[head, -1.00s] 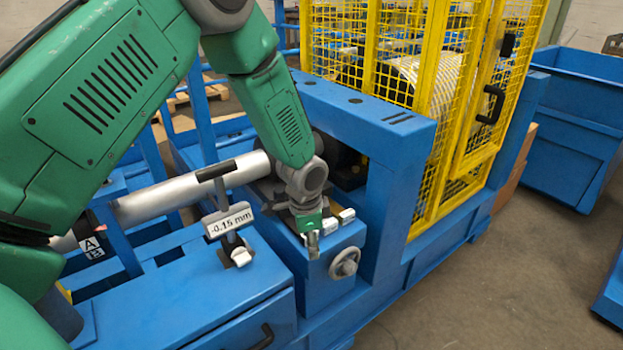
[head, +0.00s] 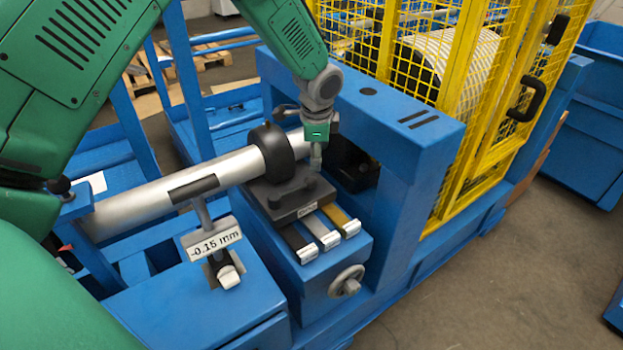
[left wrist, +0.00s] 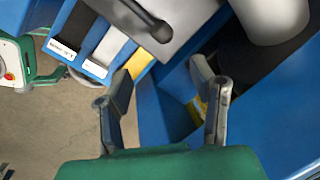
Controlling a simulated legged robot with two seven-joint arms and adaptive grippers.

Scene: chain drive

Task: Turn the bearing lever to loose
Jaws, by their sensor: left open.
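A black bearing (head: 272,150) surrounds the silver shaft (head: 205,175) and stands on a dark grey block (head: 290,196) with small knobs on its top. No bearing lever is clearly identifiable in the head view. In the left wrist view, a dark curved piece with a rounded end (left wrist: 155,25) lies across the grey block (left wrist: 190,15); I cannot tell whether it is the lever. My left gripper (head: 317,152) hangs just behind and above the block, apart from it. In the left wrist view its two fingers (left wrist: 163,85) are spread and empty. My right gripper is not in view.
Black, silver and yellow strips (head: 340,222) lie under the block's front. A handwheel (head: 346,280) sits below them. A gauge sign reading -0.15 mm (head: 213,240) stands at left. A blue frame (head: 420,130) and yellow cage (head: 450,110) bound the right.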

